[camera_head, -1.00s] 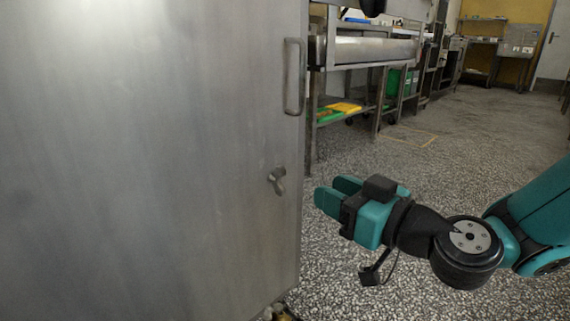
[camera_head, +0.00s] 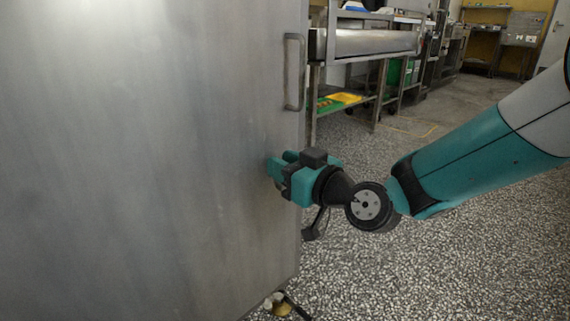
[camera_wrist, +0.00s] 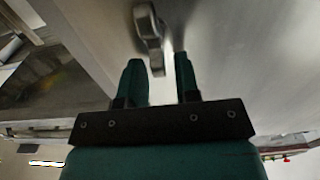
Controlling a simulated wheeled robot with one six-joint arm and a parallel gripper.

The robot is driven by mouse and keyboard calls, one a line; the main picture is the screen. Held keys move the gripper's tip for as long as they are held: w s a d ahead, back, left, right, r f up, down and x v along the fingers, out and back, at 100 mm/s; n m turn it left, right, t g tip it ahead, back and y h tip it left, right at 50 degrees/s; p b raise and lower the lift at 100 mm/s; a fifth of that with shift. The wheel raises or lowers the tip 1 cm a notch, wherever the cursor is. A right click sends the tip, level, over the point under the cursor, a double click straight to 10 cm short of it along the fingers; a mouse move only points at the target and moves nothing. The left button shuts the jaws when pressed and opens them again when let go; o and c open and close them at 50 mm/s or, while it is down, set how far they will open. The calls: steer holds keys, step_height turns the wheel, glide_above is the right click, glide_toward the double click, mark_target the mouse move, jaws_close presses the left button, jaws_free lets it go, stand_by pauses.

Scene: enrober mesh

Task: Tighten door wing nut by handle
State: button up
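The large metal door (camera_head: 150,160) fills the left of the head view, with a vertical bar handle (camera_head: 293,72) near its right edge. My gripper (camera_head: 275,167) is at the door face below the handle, and it hides the wing nut in the head view. In the wrist view the grey metal wing nut (camera_wrist: 149,32) shows on the door surface (camera_wrist: 240,50). My gripper (camera_wrist: 160,68) is open, and one wing's end lies in the gap between the two teal fingertips, nearer the left one. I cannot tell whether a finger touches it.
A metal table frame (camera_head: 365,60) with green and yellow items (camera_head: 340,101) on its lower shelf stands behind the door's right edge. Speckled floor (camera_head: 440,260) is clear on the right. A small brass-coloured part (camera_head: 277,303) sits low by the door's bottom edge.

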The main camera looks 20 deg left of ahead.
jaws_close()
steer(key=m+p, duration=0.1)
steer(key=m, duration=0.1)
steer(key=w+m+p, duration=0.1)
steer(key=m, duration=0.2)
steer(key=d+m+p, duration=0.1)
steer(key=m+p, duration=0.1)
steer(key=m, duration=0.1)
steer(key=shift+w+f, duration=0.25)
steer(key=shift+w, duration=0.1)
steer(key=shift+w+d+f+m+p, duration=0.15)
steer(key=shift+f+m+p, duration=0.2)
steer(key=shift+m+p, duration=1)
steer(key=shift+w+f+m+p, duration=0.1)
steer(key=shift+f+m+p, duration=0.4)
steer(key=shift+m, duration=1.5)
steer(key=shift+w+d+f+m+p, duration=0.15)
steer(key=shift+f+m+p, duration=0.1)
steer(key=shift+m+p, duration=1.15)
steer(key=shift+a+f+m+b, duration=0.1)
steer(key=shift+m+b, duration=0.2)
steer(key=shift+m, duration=0.05)
